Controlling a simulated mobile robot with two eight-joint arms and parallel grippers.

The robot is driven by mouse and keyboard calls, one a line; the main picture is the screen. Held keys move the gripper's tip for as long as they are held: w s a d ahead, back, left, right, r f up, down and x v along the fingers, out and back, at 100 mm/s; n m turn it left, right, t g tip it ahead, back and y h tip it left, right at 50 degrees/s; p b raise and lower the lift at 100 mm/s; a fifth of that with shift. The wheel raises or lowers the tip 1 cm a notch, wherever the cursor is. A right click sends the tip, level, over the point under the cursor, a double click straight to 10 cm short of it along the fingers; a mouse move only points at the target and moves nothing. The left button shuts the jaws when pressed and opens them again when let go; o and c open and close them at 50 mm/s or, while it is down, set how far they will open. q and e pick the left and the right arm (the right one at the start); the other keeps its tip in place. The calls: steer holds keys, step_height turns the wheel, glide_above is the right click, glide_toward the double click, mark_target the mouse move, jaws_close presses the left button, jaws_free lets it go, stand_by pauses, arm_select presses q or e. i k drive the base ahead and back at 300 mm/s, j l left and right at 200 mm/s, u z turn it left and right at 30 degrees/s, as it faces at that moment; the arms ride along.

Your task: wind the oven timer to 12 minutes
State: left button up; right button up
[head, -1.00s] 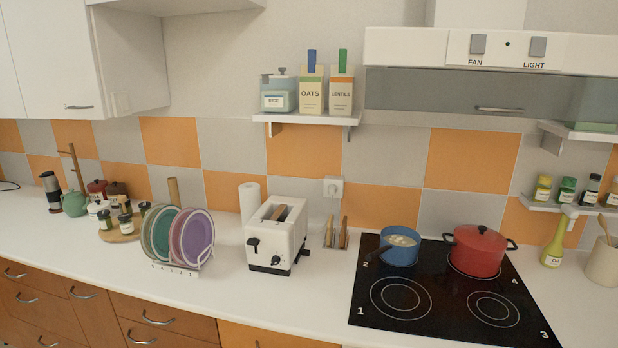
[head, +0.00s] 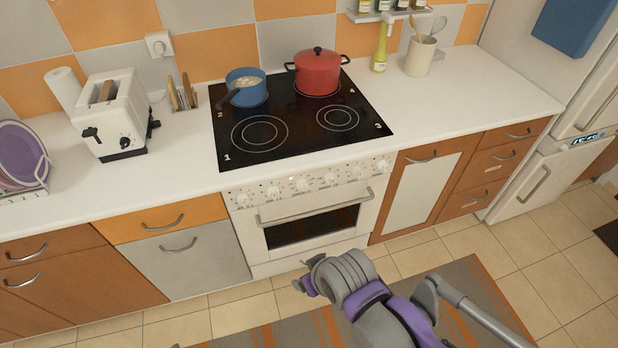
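The cream oven (head: 318,236) is built in under the black hob. Its front panel (head: 315,182) carries a row of several pale knobs, with a knob near the middle (head: 302,184). Which one is the timer, and the marks around them, are too small to tell. My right gripper (head: 306,280), grey and purple, is low in front of the oven door, apart from the knobs. Its fingers are small and turned away, so I cannot see whether they are open.
A bar handle (head: 318,207) runs across the oven door below the knobs. A blue pan (head: 247,92) and a red pot (head: 318,73) stand on the hob (head: 290,130). A striped rug (head: 455,290) lies on the tiled floor. The white toaster (head: 112,115) is left.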

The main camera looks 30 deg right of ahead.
mark_target(330, 178)
steer(key=z, duration=1.3)
steer(key=i+l, duration=0.2)
steer(key=l, duration=0.2)
steer(key=i+l+z, duration=0.15)
steer(key=l, duration=0.2)
steer(key=i+l, duration=0.3)
steer(key=l+z, duration=0.05)
steer(key=l, duration=0.05)
